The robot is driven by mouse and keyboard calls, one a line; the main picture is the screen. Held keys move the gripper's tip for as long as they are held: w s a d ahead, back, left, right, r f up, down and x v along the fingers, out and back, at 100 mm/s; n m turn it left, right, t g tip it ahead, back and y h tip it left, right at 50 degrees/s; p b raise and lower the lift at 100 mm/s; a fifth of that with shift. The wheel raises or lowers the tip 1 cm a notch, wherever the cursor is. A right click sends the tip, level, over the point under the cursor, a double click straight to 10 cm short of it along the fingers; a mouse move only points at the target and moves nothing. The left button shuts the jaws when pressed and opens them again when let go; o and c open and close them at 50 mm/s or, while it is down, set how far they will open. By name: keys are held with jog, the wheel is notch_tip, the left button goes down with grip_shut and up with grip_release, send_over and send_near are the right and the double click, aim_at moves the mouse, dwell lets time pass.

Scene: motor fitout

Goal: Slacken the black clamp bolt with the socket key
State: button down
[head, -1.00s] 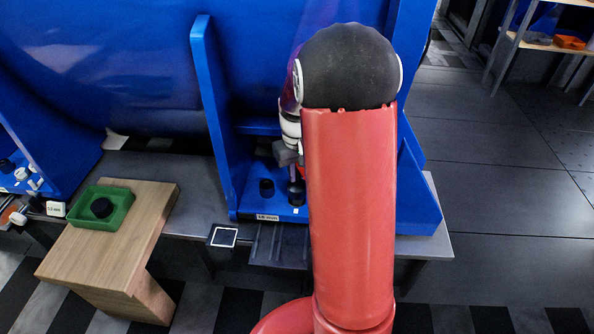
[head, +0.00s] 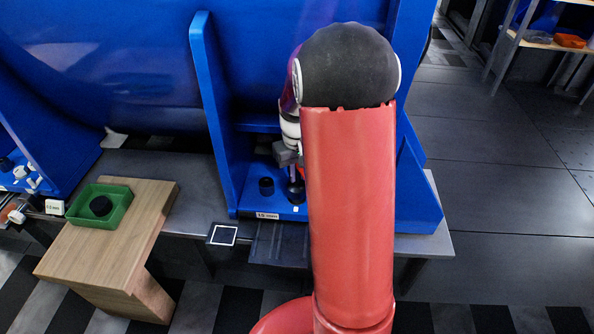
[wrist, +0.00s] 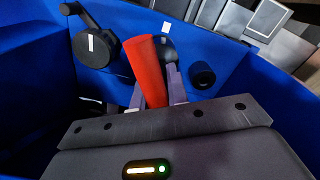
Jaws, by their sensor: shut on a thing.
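My gripper (wrist: 157,92) is shut on the red handle of the socket key (wrist: 141,68), seen in the wrist view. In the head view my gripper (head: 288,154) hangs above the blue foot plate, partly hidden by my red arm. A dark rounded piece (wrist: 168,50) shows just behind the handle; I cannot tell whether it is the key's socket or a bolt head. A black bolt (wrist: 202,75) stands on the plate to the right of the key; it also shows in the head view (head: 266,186). Whether the key sits on a bolt is hidden.
A black round piece with a bar and white mark (wrist: 97,46) stands left of the key in the wrist view. Blue upright walls (head: 212,110) close in the foot plate. A green tray (head: 122,205) holding a black part rests on a wooden stand (head: 95,250) at left.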

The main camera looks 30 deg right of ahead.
jog(key=shift+f+b, duration=0.6)
jog(key=shift+f, duration=0.3)
dwell(0.4)
